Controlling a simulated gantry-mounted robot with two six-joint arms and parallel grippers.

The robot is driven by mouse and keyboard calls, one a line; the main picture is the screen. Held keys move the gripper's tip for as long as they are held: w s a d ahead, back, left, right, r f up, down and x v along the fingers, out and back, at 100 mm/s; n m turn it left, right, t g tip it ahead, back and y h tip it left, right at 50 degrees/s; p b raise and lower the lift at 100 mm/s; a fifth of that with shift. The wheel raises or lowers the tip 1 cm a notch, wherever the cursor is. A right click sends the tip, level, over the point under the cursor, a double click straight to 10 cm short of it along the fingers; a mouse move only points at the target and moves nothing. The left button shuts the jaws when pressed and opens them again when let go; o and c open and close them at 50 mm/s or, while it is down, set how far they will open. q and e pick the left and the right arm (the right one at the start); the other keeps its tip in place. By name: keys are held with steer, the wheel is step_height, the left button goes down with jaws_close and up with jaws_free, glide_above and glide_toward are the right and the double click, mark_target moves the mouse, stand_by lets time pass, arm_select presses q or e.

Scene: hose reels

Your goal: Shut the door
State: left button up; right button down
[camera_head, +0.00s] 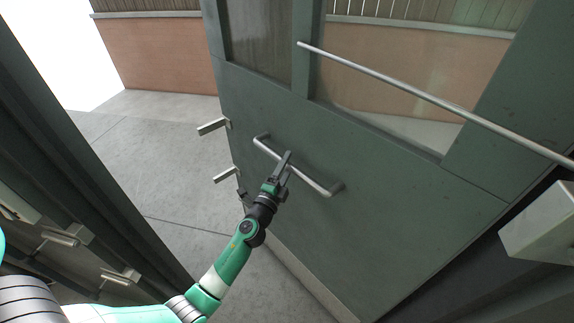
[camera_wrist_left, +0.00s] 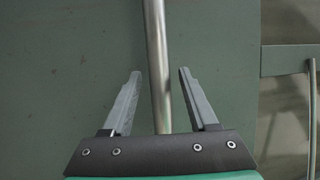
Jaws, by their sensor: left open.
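The green door (camera_head: 390,215) with glass panels stands open, swung away from its frame, and fills the middle and right of the head view. A metal bar handle (camera_head: 318,184) is mounted on its near face. My left gripper (camera_head: 286,158) is at the middle of this handle. In the left wrist view the open fingers (camera_wrist_left: 158,75) lie on either side of the handle bar (camera_wrist_left: 157,50), with gaps on both sides. The door's green face (camera_wrist_left: 65,60) shows behind the bar. My right gripper is not in view.
A long metal rod (camera_head: 420,95) runs across the door's upper part. Lever handles (camera_head: 212,126) stick out past the door's free edge. A dark green frame (camera_head: 75,150) with metal fittings stands at left. Paved ground (camera_head: 165,150) between is clear, with a brick wall (camera_head: 160,50) behind.

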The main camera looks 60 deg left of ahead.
arm_select(q)
jaws_close()
stand_by(1.4)
